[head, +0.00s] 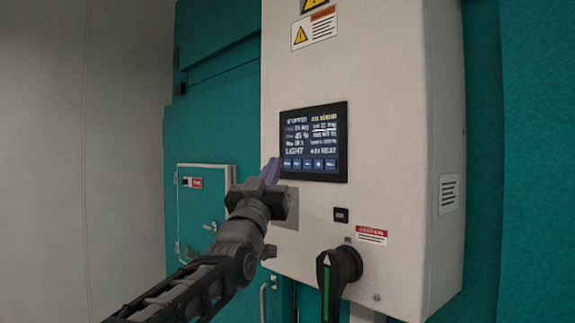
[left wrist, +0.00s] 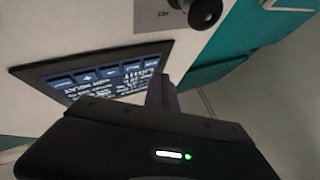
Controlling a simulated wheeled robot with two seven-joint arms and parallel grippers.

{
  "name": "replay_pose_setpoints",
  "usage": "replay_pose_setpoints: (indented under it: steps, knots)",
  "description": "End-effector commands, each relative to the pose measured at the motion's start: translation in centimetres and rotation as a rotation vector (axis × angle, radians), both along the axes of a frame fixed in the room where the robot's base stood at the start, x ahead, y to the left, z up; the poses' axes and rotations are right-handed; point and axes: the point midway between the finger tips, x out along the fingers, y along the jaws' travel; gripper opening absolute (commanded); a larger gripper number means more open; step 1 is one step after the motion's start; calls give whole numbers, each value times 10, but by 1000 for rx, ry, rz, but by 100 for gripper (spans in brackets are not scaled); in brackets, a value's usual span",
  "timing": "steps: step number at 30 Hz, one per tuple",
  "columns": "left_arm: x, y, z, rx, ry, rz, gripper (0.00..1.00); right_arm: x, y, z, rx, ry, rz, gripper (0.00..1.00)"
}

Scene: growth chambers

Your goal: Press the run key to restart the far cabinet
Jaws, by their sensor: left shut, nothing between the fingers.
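The control panel screen (head: 314,142) is a dark touch display on a pale grey cabinet box (head: 390,110). A row of blue keys (head: 310,164) runs along its lower edge; their labels are too small to read. My left gripper (head: 271,170) is shut and empty, its fingertips close to the screen's lower left corner. I cannot tell if they touch. In the left wrist view the screen (left wrist: 112,88) appears upside down, with its blue keys (left wrist: 108,75) at the top and the shut fingers (left wrist: 161,92) beside its right end. My right gripper is not in view.
A black rotary handle (head: 338,272) with a green mark juts out below the screen. A small black switch (head: 341,215) sits above it. A teal door panel (head: 204,212) with a handle is at the left. Free space lies in front of the pale wall (head: 90,130).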

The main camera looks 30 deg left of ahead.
Motion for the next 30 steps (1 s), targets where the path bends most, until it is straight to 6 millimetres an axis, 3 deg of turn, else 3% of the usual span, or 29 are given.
replay_pose_setpoints:
  steps: [30]
  knots:
    - [8, -3, 0, 1, 0, -1, 0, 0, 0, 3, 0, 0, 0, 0]
